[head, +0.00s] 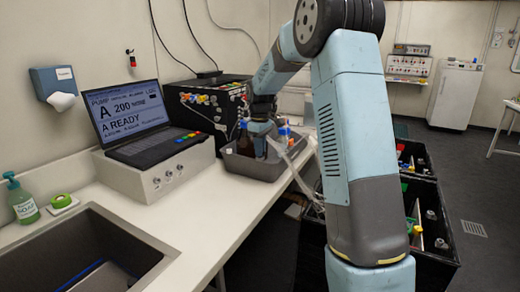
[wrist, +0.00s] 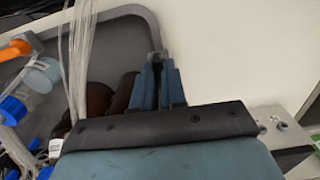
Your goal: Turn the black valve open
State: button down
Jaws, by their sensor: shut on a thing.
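I cannot pick out the black valve in either view. My gripper (wrist: 158,72) points down, its blue fingers close together at the rim of a grey tray (wrist: 140,12). They look shut on this rim, near a corner; the exact contact is partly hidden by the fingers. In the head view the tray (head: 246,168) stands on the bench, with my gripper at its left part.
A black case (head: 190,97) with coloured knobs stands behind the tray. A laptop (head: 130,112) sits on a white box (head: 160,172) to the left. A sink (head: 85,245) and soap bottle (head: 22,200) are at front left. Black crates (head: 440,235) stand right of the bench.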

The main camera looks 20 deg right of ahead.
dwell(0.4)
jog(key=c, duration=1.2)
grip_release()
jog(key=shift+r, duration=0.1)
notch_tip(320, 180, up, 14)
jog(key=shift+f, duration=0.25)
